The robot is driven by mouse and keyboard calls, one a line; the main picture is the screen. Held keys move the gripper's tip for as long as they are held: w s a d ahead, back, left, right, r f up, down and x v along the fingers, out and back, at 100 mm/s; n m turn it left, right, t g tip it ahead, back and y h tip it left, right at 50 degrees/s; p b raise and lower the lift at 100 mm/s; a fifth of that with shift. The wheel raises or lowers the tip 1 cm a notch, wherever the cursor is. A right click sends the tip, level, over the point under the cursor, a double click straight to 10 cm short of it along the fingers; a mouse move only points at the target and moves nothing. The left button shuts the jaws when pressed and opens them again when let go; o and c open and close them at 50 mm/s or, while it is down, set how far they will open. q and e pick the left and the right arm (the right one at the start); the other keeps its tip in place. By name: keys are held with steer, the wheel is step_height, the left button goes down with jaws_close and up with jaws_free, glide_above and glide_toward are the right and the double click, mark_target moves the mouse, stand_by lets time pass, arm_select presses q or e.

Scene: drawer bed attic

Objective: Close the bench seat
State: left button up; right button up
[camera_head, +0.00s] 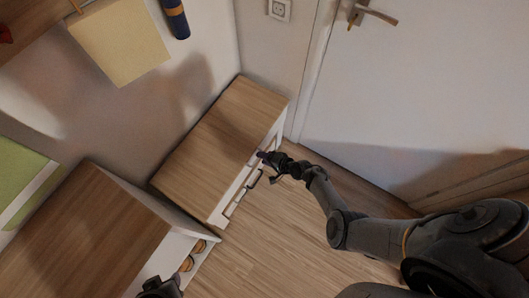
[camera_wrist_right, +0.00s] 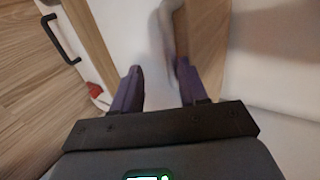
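The bench seat (camera_head: 215,140) is a wood-grain top on a low white bench in the corner, at the centre of the head view. It looks flat, and I cannot tell if a gap remains under it. My right gripper (camera_head: 264,156) is at the bench's front edge, near the dark handles. In the right wrist view its purple fingers (camera_wrist_right: 158,88) are spread apart, with a blurred pale strip beyond them; I cannot tell if they touch it. A dark part, probably my left gripper (camera_head: 160,287), shows at the bottom edge, its fingers unclear.
A second wood-topped white cabinet (camera_head: 85,230) stands at the lower left. A white door (camera_head: 410,90) is at the right. The wooden floor (camera_head: 265,245) in front of the bench is clear apart from my right arm. A dark handle (camera_wrist_right: 60,38) shows in the wrist view.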

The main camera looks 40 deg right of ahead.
steer(key=shift+s, duration=0.15)
steer(key=p+v, duration=0.6)
steer(key=v, duration=0.4)
steer(key=shift+s+r, duration=0.15)
steer(key=shift+r, duration=0.1)
steer(key=shift+d, duration=0.1)
